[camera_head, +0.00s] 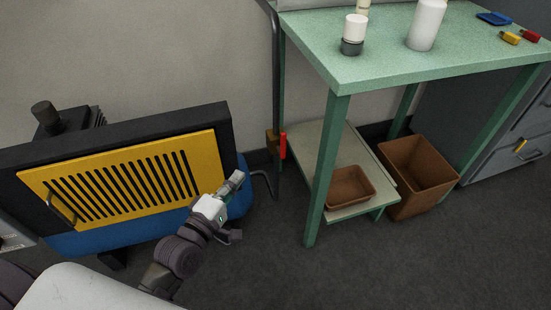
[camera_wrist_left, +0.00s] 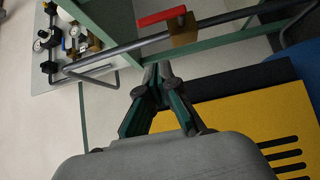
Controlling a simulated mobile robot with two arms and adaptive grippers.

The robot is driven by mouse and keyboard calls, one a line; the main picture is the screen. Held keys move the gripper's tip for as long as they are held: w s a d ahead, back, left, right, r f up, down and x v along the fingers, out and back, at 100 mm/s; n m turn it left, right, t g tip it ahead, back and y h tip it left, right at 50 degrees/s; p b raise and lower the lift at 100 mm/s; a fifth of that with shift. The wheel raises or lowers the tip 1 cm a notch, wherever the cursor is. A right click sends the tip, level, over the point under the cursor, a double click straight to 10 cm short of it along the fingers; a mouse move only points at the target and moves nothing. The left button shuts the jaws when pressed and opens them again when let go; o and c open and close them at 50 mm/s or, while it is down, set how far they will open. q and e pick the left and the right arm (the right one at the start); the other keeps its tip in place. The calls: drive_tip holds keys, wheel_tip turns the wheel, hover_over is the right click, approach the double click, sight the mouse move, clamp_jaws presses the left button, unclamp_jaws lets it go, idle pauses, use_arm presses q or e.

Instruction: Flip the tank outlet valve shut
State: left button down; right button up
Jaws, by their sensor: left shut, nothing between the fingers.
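The outlet valve has a brass body (camera_head: 270,143) and a red lever handle (camera_head: 283,145), on a dark upright pipe (camera_head: 276,90) beside the green table. The lever lies along the pipe, roughly parallel to it. In the left wrist view the red lever (camera_wrist_left: 162,17) and brass body (camera_wrist_left: 184,32) show beyond my fingertips, with a gap between. My left gripper (camera_head: 236,181) is shut and empty, lower left of the valve, in front of the right end of the yellow-grilled machine. It also shows in the left wrist view (camera_wrist_left: 151,76). My right gripper is not in view.
The machine with a yellow slotted panel (camera_head: 110,205) and blue base stands close to my left arm. The green table (camera_head: 400,68) holds white bottles; its lower shelf (camera_head: 310,165) carries a brown tray. A brown bin (camera_head: 415,185) stands on the floor. The front floor is clear.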

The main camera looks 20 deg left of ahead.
sight(281, 143)
use_arm(q)
drive_tip(key=shift+w, duration=0.1)
drive_tip(key=shift+w+d+f+b, duration=0.1)
drive_tip(key=shift+w+d+b, duration=0.2)
drive_tip(key=shift+w+d, duration=1.15)
drive_tip(key=shift+w+d+r+b, duration=0.1)
drive_tip(key=shift+w+d+b, duration=0.2)
drive_tip(key=shift+w, duration=2.2)
drive_tip(key=shift+w+d+f+b, duration=0.1)
drive_tip(key=shift+w+d+b, duration=0.2)
drive_tip(key=shift+w+d, duration=1.1)
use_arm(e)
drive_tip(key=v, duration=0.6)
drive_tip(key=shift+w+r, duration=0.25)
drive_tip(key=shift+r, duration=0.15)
use_arm(q)
drive_tip(key=shift+w+a, duration=0.6)
drive_tip(key=shift+w, duration=0.15)
